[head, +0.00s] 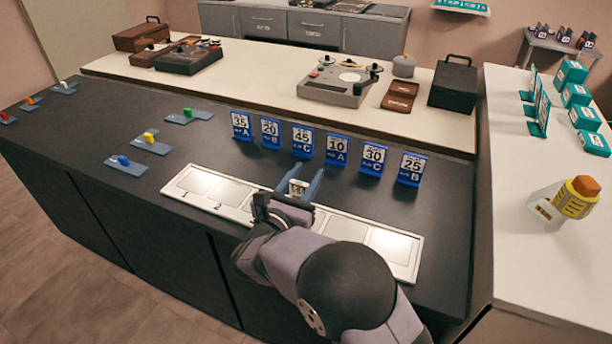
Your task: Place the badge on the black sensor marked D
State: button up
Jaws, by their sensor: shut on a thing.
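I cannot make out a black sensor marked D. My arm hides part of the strip.
Several blue-and-white number cards (338,150) stand in a row behind the strip. Blue plates with coloured pieces (128,164) lie at left. A tape machine (343,82) and a black case (453,84) stand behind. An orange-capped yellow bottle (575,198) is at right.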

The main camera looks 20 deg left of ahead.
jog(key=shift+f, duration=0.15)
jog(key=o, duration=1)
jog(key=s+b, duration=0.2)
jog(key=s, duration=1)
jog(key=shift+r, duration=0.2)
